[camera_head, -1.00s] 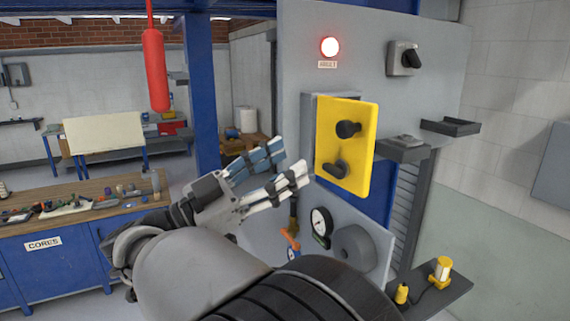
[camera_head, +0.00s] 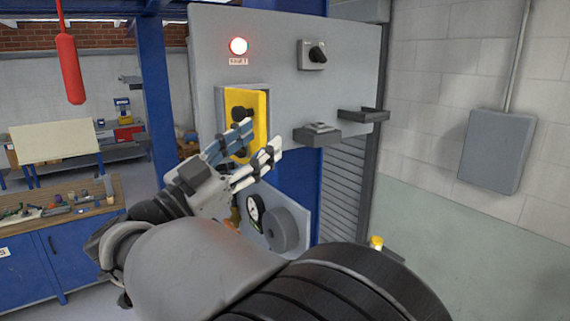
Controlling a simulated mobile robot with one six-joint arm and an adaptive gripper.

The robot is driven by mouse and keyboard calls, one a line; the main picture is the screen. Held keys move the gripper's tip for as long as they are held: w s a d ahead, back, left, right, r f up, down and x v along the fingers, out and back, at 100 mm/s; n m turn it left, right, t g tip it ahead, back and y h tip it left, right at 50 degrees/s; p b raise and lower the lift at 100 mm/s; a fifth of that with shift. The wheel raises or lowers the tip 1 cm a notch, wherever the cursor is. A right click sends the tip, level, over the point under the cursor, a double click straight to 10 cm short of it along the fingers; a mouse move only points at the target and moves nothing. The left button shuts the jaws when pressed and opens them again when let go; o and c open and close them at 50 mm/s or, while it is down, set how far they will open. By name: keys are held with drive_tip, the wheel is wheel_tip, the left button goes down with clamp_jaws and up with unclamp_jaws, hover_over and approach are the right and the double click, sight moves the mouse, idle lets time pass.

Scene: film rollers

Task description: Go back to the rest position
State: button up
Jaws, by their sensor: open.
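My gripper (camera_head: 263,140) is in the middle of the picture, with its two fingers spread apart and nothing between them. Its fingers overlap the lower part of a yellow panel (camera_head: 262,107) with a black knob (camera_head: 243,114). The panel sits in a grey surround on a large grey board. I cannot tell whether the fingers touch the panel, and its lower part is hidden behind them.
A lit red lamp (camera_head: 238,46) and a black rotary switch (camera_head: 313,54) are on the board. Two small shelves (camera_head: 317,134) jut out at right. A dial (camera_head: 255,213) and grey roller (camera_head: 284,230) are below. A cluttered workbench (camera_head: 60,225) stands at left.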

drive_tip(key=w+d+f+n+t+y+b, duration=0.1)
drive_tip(key=w+d+n+t+y+b, duration=0.1)
drive_tip(key=w+n+t+y+b, duration=0.55)
wheel_tip(320, 180, down, 6)
drive_tip(key=s+n+g+y, duration=0.3)
drive_tip(key=n+g+y, duration=0.1)
drive_tip(key=y, duration=0.6)
drive_tip(key=s+d+f+g+b, duration=0.3)
drive_tip(key=s+d+f+g, duration=0.2)
drive_tip(key=s+f, duration=0.5)
drive_tip(key=s+d+f+n+g+h+b, duration=0.1)
drive_tip(key=s+d+f+g+b, duration=0.3)
drive_tip(key=s+f, duration=0.7)
drive_tip(key=s+d+f+g+b, duration=0.3)
drive_tip(key=s+d+f+g, duration=0.2)
drive_tip(key=f, duration=1.4)
drive_tip(key=s+d, duration=0.3)
drive_tip(key=s, duration=0.3)
drive_tip(key=shift+f+n+g+h+b, duration=0.3)
drive_tip(key=shift+f+n+g+h, duration=0.05)
